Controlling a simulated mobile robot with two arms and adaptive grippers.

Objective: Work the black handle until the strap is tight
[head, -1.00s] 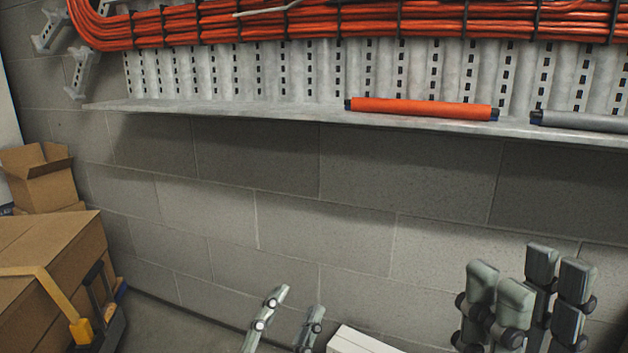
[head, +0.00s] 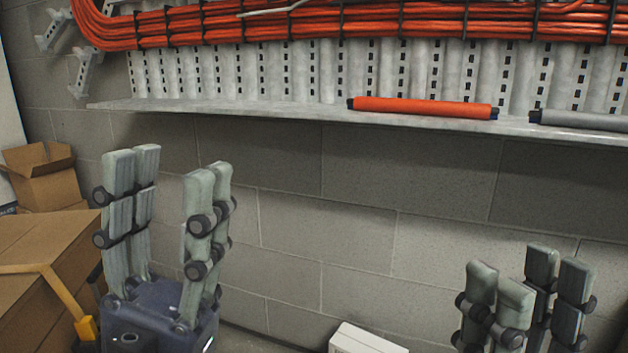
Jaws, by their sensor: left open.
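A yellow strap (head: 62,300) runs over the edge of a large brown carton (head: 40,247) at the lower left, down to a yellow fitting (head: 86,328). The black handle (head: 95,274) beside the strap is mostly hidden behind my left gripper; only a sliver shows. My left gripper (head: 167,172) points up in front of the carton's right side, its fingers apart and empty. Whether it touches the handle cannot be told. My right gripper (head: 526,275) is at the lower right, far from the strap, fingers up and apart with nothing between them. Strap tension cannot be judged.
A grey block wall is behind. A metal shelf (head: 230,107) holds an orange roll (head: 425,107) and a grey roll (head: 580,120), with orange cables (head: 330,24) above. A small open box (head: 45,185) sits behind the carton. A white box (head: 365,340) is at bottom centre.

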